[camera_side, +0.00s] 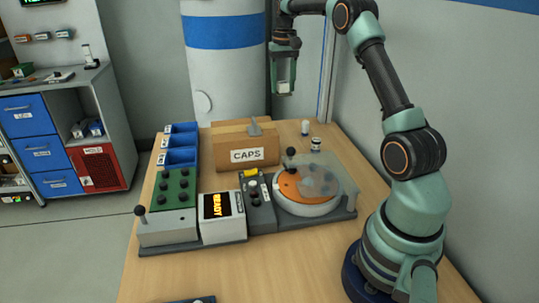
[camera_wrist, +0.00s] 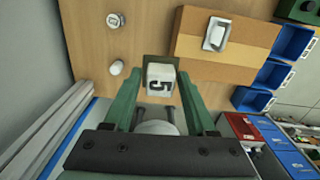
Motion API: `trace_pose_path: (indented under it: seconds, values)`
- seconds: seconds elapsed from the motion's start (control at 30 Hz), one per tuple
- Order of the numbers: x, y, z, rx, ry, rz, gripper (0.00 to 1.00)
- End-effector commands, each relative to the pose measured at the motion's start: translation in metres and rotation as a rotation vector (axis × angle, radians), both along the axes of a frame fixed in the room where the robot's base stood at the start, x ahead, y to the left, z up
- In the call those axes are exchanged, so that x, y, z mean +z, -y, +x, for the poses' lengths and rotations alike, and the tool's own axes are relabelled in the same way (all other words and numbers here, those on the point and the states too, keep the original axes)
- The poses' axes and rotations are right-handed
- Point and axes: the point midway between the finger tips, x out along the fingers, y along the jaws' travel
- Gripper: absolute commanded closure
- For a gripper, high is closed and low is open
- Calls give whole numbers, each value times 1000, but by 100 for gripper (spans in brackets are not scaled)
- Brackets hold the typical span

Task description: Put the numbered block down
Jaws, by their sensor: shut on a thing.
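A white block with a black 5 on it (camera_wrist: 159,82) is held between the fingers of my gripper (camera_wrist: 160,68) in the wrist view. In the side view my gripper (camera_side: 284,84) hangs high above the far end of the wooden table (camera_side: 185,272), behind the cardboard CAPS box. It is shut on the block, clear of the tabletop. In the side view the block is small and partly covered by the fingers, and its number cannot be read there.
The CAPS box (camera_side: 230,157) stands at the back. Blue bins (camera_side: 181,157) and a green holed rack (camera_side: 174,188) are left. A READY display (camera_side: 222,205) and an orange turntable (camera_side: 303,188) under a clear cover stand in front. Small white cylinders (camera_side: 305,128) stand at the back right.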

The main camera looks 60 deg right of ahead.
Motion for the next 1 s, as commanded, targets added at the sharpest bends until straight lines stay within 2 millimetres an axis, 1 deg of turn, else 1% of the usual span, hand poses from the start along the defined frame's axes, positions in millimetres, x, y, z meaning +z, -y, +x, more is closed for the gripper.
trace_pose_path:
  seconds: [0.03,0.1,0.17,0.27,0.37,0.7,0.8,0.9,1.0]
  values:
    - [-1,9,-2,-20,1,-1,100]
    - [-2,17,-4,-37,1,-1,100]
    - [-4,21,-5,-45,1,-1,100]
    - [-14,23,-6,-50,-2,1,100]
    - [-36,22,-7,-50,-4,3,100]
    - [-119,22,-7,-48,-2,2,100]
    - [-139,22,-6,-48,-2,1,100]
    - [-152,22,-6,-48,0,0,100]
    - [-159,23,-6,-48,1,-1,100]
